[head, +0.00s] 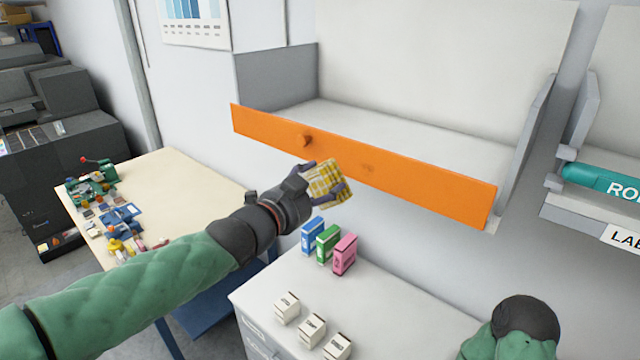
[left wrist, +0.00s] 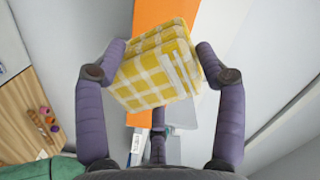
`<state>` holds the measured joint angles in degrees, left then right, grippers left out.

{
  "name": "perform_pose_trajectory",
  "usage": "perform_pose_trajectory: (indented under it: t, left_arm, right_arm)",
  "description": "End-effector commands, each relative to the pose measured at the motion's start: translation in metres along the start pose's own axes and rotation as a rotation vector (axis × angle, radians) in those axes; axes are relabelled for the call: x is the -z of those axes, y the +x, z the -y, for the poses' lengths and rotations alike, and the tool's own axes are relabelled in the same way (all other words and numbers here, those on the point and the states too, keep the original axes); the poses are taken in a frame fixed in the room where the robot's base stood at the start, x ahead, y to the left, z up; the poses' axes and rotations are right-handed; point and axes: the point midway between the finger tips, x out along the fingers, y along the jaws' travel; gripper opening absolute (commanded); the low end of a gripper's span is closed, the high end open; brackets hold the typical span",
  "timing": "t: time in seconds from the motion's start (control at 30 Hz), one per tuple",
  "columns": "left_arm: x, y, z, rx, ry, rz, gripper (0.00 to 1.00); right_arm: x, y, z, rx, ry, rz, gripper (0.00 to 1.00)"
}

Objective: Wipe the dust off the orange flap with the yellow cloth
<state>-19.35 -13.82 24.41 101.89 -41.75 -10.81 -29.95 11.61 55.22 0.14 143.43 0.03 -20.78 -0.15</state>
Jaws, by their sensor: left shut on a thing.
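The orange flap (head: 430,185) is a long panel along the front of a white wall compartment, with a round orange knob (head: 305,139) on its left half. A faint darker patch (head: 369,168) shows near its middle. My left gripper (head: 327,184) is shut on the yellow checked cloth (head: 325,180), just in front of the flap's lower edge, left of the patch. I cannot tell whether the cloth touches the flap. In the left wrist view the folded cloth (left wrist: 158,66) sits between both fingers, with the orange flap (left wrist: 165,12) behind it. My right gripper is not in view.
A white cabinet (head: 390,310) below holds blue, green and pink boxes (head: 343,253) and small white boxes (head: 337,346). A cream table (head: 180,185) with small parts stands left. A teal roll (head: 605,182) lies on a shelf at right.

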Motion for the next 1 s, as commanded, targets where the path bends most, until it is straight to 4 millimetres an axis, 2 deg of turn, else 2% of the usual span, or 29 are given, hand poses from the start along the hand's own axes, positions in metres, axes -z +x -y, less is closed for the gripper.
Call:
perform_pose_trajectory:
  t: [0.47, 1.0]
  left_arm:
    - [0.0, 0.007, -0.001, 0.0, 0.0, -0.007, 0.44]
    - [-0.001, 0.058, -0.009, 0.001, 0.0, -0.059, 0.44]
  right_arm:
    - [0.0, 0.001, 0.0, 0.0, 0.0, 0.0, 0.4]
    - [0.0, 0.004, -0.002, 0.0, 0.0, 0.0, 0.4]
